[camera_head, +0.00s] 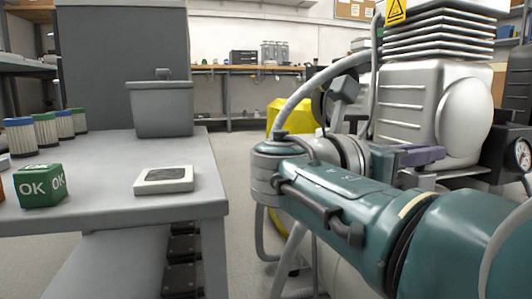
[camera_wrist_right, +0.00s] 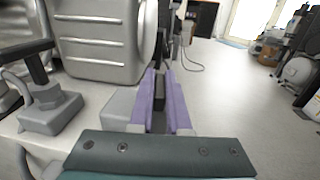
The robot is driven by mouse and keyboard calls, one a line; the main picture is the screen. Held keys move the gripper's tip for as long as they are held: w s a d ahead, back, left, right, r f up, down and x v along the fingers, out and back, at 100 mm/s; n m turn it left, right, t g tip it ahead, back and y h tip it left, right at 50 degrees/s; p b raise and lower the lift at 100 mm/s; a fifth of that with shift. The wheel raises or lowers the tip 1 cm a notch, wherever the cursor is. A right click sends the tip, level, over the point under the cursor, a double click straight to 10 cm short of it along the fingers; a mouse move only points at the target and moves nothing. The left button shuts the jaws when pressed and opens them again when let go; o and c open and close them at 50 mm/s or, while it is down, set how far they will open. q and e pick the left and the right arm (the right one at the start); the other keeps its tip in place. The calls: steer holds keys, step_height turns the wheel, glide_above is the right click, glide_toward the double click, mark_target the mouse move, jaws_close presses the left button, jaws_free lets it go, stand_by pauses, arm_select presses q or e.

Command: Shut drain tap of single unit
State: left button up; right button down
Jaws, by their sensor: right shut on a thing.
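A compressor with a silver ribbed housing (camera_head: 415,100) stands at the right in the head view; it also shows at the upper left of the right wrist view (camera_wrist_right: 98,40). My right gripper (camera_head: 420,155) is beside the lower part of this housing, behind my teal arm. In the right wrist view, its purple fingers (camera_wrist_right: 160,98) are close together on a small dark part (camera_wrist_right: 159,92) between them. I cannot tell for sure whether that part is the drain tap. My arm hides much of the compressor's lower side. My left gripper is not in view.
A grey table (camera_head: 120,205) at the left carries a grey bin (camera_head: 160,108), a green OK cube (camera_head: 42,186) and a small framed block (camera_head: 164,180). A pressure gauge (camera_head: 522,154) is at the far right. Open floor (camera_wrist_right: 235,90) lies right of the gripper in the wrist view.

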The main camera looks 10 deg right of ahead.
steer(key=c, duration=0.9)
jaws_free()
steer(key=shift+d, duration=0.1)
step_height(320, 180, up, 20)
steer(key=p, duration=1.6)
steer(key=shift+p, duration=0.35)
